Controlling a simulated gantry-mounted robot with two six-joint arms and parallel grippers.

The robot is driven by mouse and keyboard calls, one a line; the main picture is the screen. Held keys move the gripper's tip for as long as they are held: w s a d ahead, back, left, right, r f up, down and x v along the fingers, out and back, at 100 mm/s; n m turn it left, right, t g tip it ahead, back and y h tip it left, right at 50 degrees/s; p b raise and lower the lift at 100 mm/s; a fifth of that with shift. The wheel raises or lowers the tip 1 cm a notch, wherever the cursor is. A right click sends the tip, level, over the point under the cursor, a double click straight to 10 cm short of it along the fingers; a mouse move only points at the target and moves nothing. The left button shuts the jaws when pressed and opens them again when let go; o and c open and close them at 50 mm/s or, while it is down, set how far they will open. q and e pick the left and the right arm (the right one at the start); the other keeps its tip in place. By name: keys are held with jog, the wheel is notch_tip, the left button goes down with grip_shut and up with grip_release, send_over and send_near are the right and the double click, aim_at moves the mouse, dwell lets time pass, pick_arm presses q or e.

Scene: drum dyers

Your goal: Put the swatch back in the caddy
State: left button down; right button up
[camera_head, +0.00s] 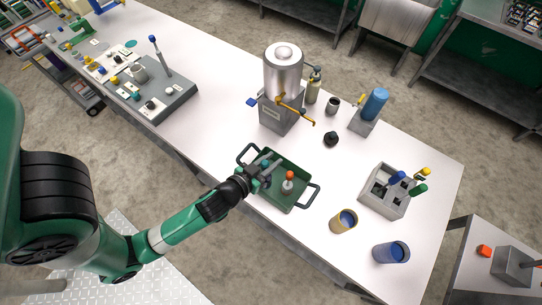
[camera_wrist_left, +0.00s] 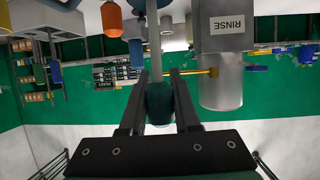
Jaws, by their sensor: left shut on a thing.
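My left gripper (camera_head: 265,169) is over the left part of a green tray (camera_head: 303,205) with two dark handles. In the left wrist view the gripper (camera_wrist_left: 158,76) is shut on a dark teal handle (camera_wrist_left: 159,104) with a grey rod running away from it. No swatch cloth can be made out on it. The grey caddy (camera_head: 371,201) stands to the right on the table, apart from the gripper. It has square openings, and blue, yellow and green handles stick out of it. My right gripper is not in view.
An orange-topped piece (camera_head: 289,180) stands in the tray close to the gripper. A steel tank (camera_head: 283,72) with a brass tap stands behind. Table between tray and caddy is mostly clear.

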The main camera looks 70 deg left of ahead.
pick_arm(q)
jog(key=w+a+f+b, duration=0.1)
jog(key=w+a+f, duration=0.1)
jog(key=a+f, duration=0.4)
jog(key=shift+w+f+b, duration=0.15)
jog(key=shift+f+b, duration=0.2)
jog(key=shift+f, duration=1.45)
jog(key=shift+a+f, duration=0.1)
jog(key=shift+f, duration=0.05)
jog(key=c, duration=0.6)
grip_release()
jog(key=shift+c, duration=0.2)
